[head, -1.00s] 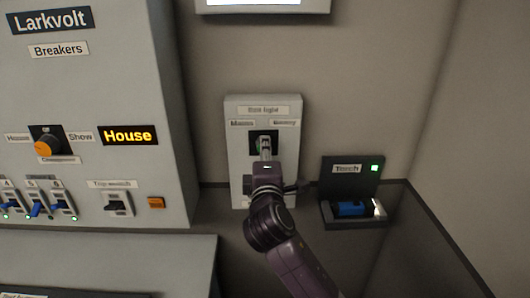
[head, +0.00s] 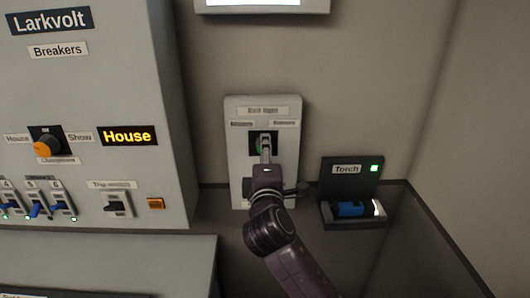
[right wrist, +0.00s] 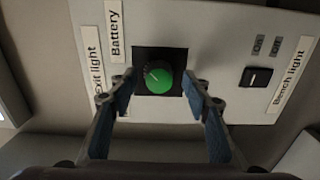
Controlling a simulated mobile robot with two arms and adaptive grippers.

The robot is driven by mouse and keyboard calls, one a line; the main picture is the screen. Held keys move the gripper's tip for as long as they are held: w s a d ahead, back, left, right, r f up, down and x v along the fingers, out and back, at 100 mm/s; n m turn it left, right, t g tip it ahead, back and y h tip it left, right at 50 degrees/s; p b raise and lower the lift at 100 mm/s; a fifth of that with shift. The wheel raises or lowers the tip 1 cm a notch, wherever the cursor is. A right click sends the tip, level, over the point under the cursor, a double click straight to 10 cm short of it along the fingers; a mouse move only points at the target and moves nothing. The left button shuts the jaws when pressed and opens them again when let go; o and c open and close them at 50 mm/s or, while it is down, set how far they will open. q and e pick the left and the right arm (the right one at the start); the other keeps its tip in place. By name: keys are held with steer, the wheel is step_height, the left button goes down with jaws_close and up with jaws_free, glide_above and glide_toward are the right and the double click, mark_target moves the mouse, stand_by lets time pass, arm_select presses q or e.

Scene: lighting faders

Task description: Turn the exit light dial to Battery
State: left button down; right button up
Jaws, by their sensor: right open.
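The exit light dial (right wrist: 160,79) is a round green knob on a black square plate in the right wrist view. A pale mark near its upper-left edge points towards the Battery label (right wrist: 115,30). My right gripper (right wrist: 159,82) is open, with one blue-padded finger on each side of the dial in the picture and gaps between. I cannot tell how far the tips are from the panel. My left gripper is not in view.
The same panel carries a black bench light switch (right wrist: 257,77). In the head view a torch in an open case (head: 350,209) stands right of the panel. The breaker cabinet (head: 165,60) with its orange knob (head: 44,148) is to the left.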

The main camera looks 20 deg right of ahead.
steer(key=v, duration=1.1)
steer(key=shift+s, duration=0.15)
